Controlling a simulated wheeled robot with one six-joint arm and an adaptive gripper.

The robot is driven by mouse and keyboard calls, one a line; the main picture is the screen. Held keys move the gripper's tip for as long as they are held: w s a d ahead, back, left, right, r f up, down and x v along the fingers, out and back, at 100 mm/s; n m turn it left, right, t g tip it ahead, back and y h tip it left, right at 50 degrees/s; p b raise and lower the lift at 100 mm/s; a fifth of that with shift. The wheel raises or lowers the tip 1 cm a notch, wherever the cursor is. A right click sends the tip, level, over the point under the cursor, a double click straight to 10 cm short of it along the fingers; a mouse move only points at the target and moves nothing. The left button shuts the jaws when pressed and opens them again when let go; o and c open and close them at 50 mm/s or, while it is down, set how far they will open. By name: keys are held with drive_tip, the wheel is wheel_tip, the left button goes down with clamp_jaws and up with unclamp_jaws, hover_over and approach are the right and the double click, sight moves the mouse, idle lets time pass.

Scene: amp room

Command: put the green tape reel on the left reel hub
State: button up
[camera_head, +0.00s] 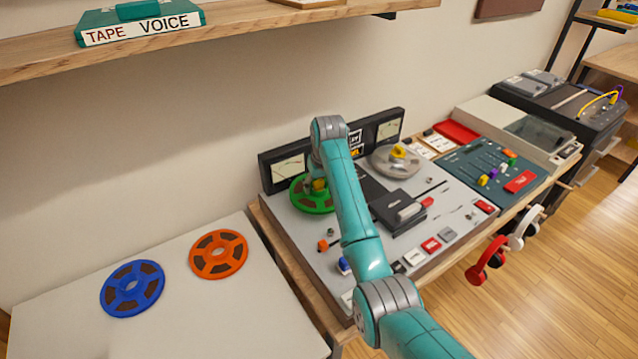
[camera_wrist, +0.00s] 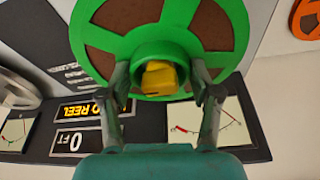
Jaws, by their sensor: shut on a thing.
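The green tape reel (camera_head: 308,199) is at the left side of the tape machine, partly behind my arm in the head view. In the wrist view the green reel (camera_wrist: 205,60) fills the upper middle, with a yellow hub piece (camera_wrist: 158,78) showing in its central opening. My gripper (camera_wrist: 163,88) has one finger on each side of the reel's raised centre ring and is shut on it. The yellow left hub (camera_head: 319,184) also shows in the head view. Whether the reel rests fully on the deck cannot be told.
A grey reel (camera_head: 396,161) sits on the right hub. The blue reel (camera_head: 132,288) and orange reel (camera_head: 218,254) lie on the white table (camera_head: 220,315) at left. Meters stand behind the deck. Headphones (camera_head: 487,261) hang at the front edge. A shelf (camera_head: 230,30) is above.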

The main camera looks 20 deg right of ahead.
drive_tip(key=shift+f, duration=0.75)
drive_tip(key=o, duration=1.5)
drive_tip(key=shift+r, duration=0.1)
drive_tip(key=v, duration=1.1)
drive_tip(key=shift+s+r, duration=0.1)
drive_tip(key=shift+r, duration=0.3)
drive_tip(key=shift+s, duration=0.1)
